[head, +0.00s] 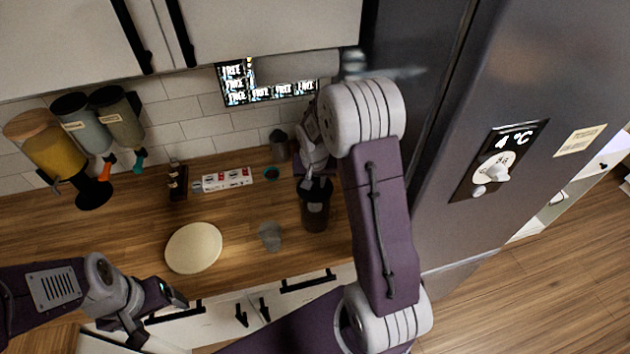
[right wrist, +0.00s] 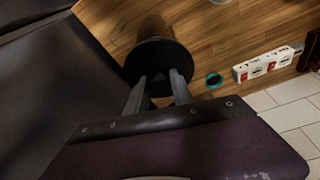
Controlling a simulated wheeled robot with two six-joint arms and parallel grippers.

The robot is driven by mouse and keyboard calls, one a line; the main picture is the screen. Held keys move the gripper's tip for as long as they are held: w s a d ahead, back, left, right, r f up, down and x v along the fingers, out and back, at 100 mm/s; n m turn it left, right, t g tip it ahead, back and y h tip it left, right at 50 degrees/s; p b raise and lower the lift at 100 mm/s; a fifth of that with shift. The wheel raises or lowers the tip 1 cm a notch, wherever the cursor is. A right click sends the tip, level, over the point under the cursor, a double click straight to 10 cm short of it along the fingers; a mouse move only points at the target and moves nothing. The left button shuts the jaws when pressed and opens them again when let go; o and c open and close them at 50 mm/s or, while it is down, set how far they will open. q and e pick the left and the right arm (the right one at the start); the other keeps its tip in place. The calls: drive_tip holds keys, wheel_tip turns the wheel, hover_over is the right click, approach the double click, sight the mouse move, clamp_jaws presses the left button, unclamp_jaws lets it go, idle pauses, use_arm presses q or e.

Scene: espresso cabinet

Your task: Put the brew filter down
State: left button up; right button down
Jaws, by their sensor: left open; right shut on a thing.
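My right gripper (head: 316,182) is shut on a dark round piece, which seems to be the brew filter (right wrist: 163,60). In the right wrist view my right gripper's fingers (right wrist: 160,92) meet the near edge of this black disc. A brown cylinder (right wrist: 153,28) shows beyond the disc. In the head view the dark cup-like body (head: 315,215) is below the right gripper, near the counter's right end; I cannot tell whether it touches the counter. My left gripper (head: 155,312) is open and empty at the counter's front edge, lower left.
A cream round board (head: 194,248) and a grey translucent disc (head: 270,236) lie on the wooden counter (head: 130,225). A power strip (head: 227,179), a small teal-rimmed item (head: 271,173) and a grey canister (head: 279,146) stand behind. Dispensers (head: 118,118) hang left. The fridge (head: 470,130) bounds the right.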

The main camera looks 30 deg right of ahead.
drive_tip(key=shift+f, duration=0.3)
drive_tip(key=c, duration=1.1)
unclamp_jaws()
drive_tip(key=shift+r, duration=0.1)
